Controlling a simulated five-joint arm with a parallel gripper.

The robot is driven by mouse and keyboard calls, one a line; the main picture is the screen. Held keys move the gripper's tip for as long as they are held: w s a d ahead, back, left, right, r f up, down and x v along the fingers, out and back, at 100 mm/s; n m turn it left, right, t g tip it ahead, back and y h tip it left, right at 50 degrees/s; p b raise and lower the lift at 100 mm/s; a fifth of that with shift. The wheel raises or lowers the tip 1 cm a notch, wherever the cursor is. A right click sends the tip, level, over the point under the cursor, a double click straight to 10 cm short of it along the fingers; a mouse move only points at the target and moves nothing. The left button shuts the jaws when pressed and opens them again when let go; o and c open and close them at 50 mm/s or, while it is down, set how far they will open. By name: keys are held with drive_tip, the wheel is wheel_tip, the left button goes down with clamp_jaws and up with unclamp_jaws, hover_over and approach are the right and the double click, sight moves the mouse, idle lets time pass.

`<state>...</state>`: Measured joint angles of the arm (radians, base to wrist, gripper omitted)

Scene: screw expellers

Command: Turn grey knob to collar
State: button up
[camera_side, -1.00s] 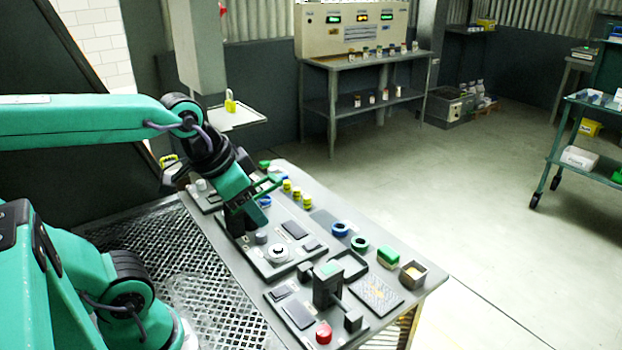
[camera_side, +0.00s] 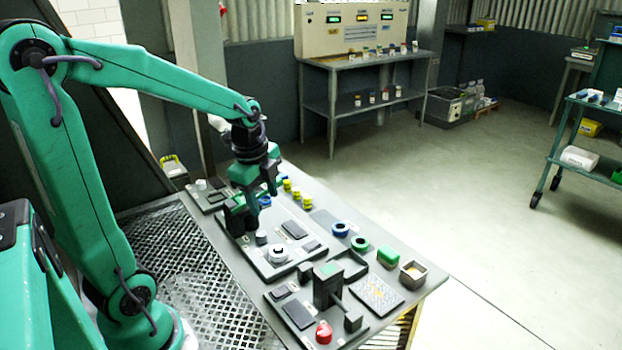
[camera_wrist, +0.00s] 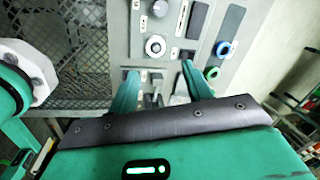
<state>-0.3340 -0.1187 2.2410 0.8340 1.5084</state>
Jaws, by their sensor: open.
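A short grey knob (camera_side: 261,238) stands on the grey panel, just behind a white round dial (camera_side: 278,252) with a dark rim. In the wrist view, the dial (camera_wrist: 155,46) lies just ahead of my fingers, and a round knob (camera_wrist: 160,8) shows at the top edge. I cannot tell which part is the collar. My gripper (camera_side: 252,205) is above the back part of the panel, behind and above the grey knob. In the wrist view, my gripper (camera_wrist: 158,68) has its green fingers spread wide, with nothing held between them.
A dark upright fixture (camera_side: 327,284) and a red button (camera_side: 323,333) are at the front. Several yellow pieces (camera_side: 296,193) stand behind.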

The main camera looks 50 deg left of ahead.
sight(260, 233)
drive_tip(key=a+f+m, duration=0.2)
drive_tip(key=w+a+f+m+g, duration=0.1)
drive_tip(key=a+f+m, duration=0.3)
drive_tip(key=a+f, duration=0.1)
drive_tip(key=shift+w+m+g+h, duration=0.25)
drive_tip(key=shift+m+g+h, duration=0.05)
drive_tip(key=shift+m, duration=0.1)
drive_tip(key=shift+f, duration=0.15)
drive_tip(key=shift+w+f, duration=0.15)
drive_tip(key=shift+f, duration=3.6)
drive_tip(key=c, duration=1)
